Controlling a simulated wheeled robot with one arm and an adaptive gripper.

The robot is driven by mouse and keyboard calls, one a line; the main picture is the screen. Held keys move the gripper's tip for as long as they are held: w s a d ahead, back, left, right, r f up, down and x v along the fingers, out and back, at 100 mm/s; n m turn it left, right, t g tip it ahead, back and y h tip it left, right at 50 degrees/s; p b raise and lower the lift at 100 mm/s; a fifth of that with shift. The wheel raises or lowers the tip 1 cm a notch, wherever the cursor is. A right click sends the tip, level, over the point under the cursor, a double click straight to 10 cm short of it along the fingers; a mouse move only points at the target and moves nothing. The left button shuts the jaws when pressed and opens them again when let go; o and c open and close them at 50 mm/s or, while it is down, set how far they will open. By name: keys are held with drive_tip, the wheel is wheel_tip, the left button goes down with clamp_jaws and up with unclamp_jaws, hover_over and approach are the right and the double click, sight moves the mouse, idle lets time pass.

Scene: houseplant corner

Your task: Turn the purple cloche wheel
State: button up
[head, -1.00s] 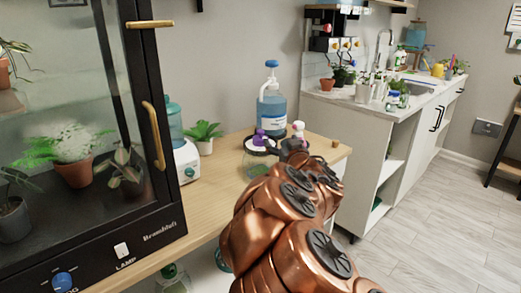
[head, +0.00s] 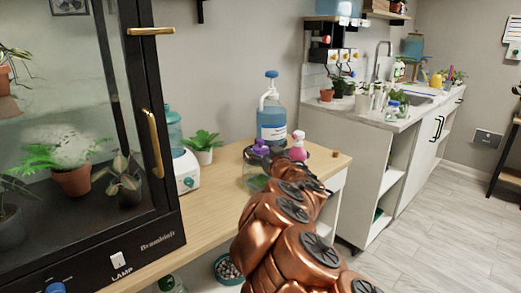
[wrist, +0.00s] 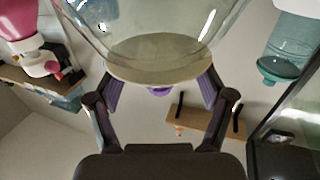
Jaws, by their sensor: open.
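The glass cloche (head: 250,172) stands on the wooden table top, with the small purple wheel (head: 260,147) at its upper part. In the head view my dark gripper (head: 272,160) is close beside the cloche on its right and partly covers it. In the wrist view the clear glass cloche (wrist: 160,25) fills the top middle. A small piece of the purple wheel (wrist: 159,91) shows just below its pale disc, between my two spread fingers; the rest is hidden. My gripper (wrist: 160,92) is open and holds nothing. Contact with the wheel cannot be told.
A blue pump bottle (head: 271,118) stands behind the cloche, and a pink spray bottle (head: 298,148) to its right. A potted plant (head: 203,146) and a white dispenser (head: 185,170) stand left. The black glass cabinet (head: 90,120) bounds the left side. Table front is clear.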

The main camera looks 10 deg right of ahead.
drive_tip(key=shift+w+a, duration=0.15)
drive_tip(key=shift+w, duration=0.8)
drive_tip(key=c, duration=1.2)
